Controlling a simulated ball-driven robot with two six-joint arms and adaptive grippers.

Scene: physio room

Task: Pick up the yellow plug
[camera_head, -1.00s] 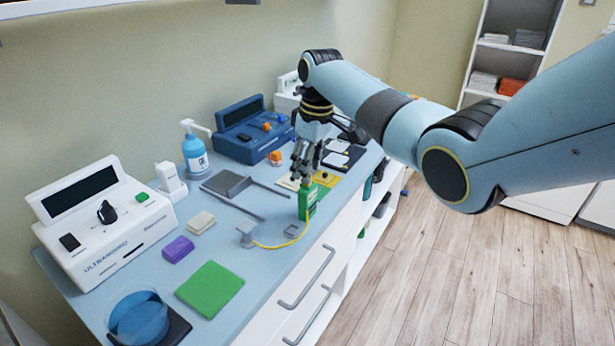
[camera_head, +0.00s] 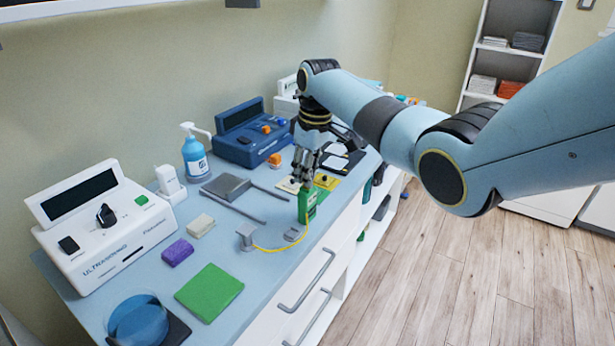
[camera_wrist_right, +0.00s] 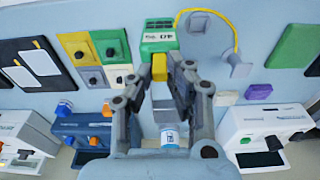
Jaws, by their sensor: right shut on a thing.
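The yellow plug (camera_wrist_right: 159,68) sits between the fingertips of my right gripper (camera_wrist_right: 160,76) in the right wrist view. The gripper is shut on it. A green box (camera_wrist_right: 158,40) with a white label is just beyond the plug; I cannot tell whether the plug touches it. In the head view my right gripper (camera_head: 306,182) points down at the top of the green box (camera_head: 307,207), near the counter's front edge. The fingers hide the plug there. My left gripper is not in view.
A yellow cord (camera_head: 272,249) runs from a grey stand (camera_head: 246,236) toward the green box, beside a small grey piece (camera_head: 295,233). Knobbed pads (camera_head: 326,182) lie right behind the gripper. A blue device (camera_head: 250,138) and pump bottle (camera_head: 195,158) stand farther back.

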